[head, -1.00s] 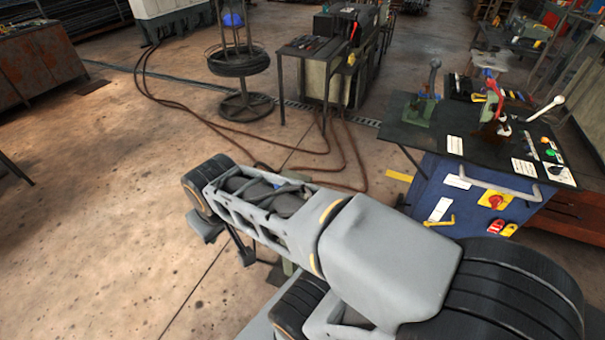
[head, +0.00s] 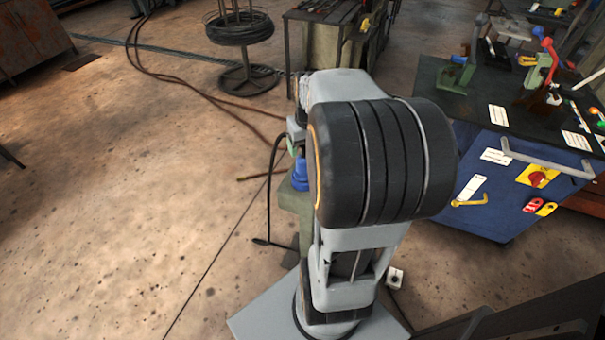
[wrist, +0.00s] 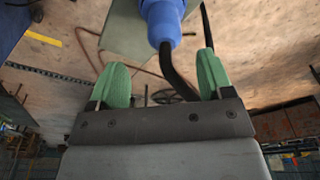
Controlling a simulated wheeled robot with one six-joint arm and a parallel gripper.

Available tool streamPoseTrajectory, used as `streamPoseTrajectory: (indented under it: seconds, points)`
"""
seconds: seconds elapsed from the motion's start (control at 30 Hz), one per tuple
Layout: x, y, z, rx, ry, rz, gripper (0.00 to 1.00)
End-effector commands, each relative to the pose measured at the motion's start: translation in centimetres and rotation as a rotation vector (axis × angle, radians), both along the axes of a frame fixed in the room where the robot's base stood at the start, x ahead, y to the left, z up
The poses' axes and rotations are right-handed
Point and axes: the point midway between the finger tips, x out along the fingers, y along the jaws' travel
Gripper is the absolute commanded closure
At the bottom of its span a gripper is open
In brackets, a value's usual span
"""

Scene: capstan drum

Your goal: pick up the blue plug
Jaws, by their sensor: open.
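The blue plug (head: 300,176) stands on a grey-green pedestal (head: 292,203) in the head view, just left of my arm's large dark joint. In the wrist view the plug (wrist: 163,22) is at the top, cut off by the frame edge, with a black cable (wrist: 178,75) running from its end. My gripper (wrist: 162,58) has two green fingers spread apart with nothing gripped. The plug shows just past the fingertips, near the middle of the gap. In the head view my arm mostly hides the gripper.
A blue control cabinet (head: 505,195) with levers on its dark top stands to the right. A wire-coil stand (head: 245,78) and a workbench (head: 325,45) are behind. Brown hoses (head: 180,85) lie on the floor. The floor at left is open.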

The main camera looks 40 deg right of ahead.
Motion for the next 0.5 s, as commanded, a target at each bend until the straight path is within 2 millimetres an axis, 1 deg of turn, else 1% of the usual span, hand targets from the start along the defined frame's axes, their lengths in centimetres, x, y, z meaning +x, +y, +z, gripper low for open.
streamPoseTrajectory:
  seconds: [0.03,0.1,0.2,0.37,0.47,0.5]
  points:
    - [0.1,0.1,-1.0,0.002,0.004,0.001,0.27]
    - [0.3,0.0,-1.9,0.002,0.003,0.002,0.27]
    - [0.4,0.0,-2.8,0.001,0.001,0.003,0.27]
    - [0.6,0.1,-3.4,-0.001,0.000,0.004,0.27]
    - [0.7,0.2,-4.4,0.001,0.002,0.005,0.27]
    - [0.8,0.3,-5.0,0.002,0.003,0.006,0.27]
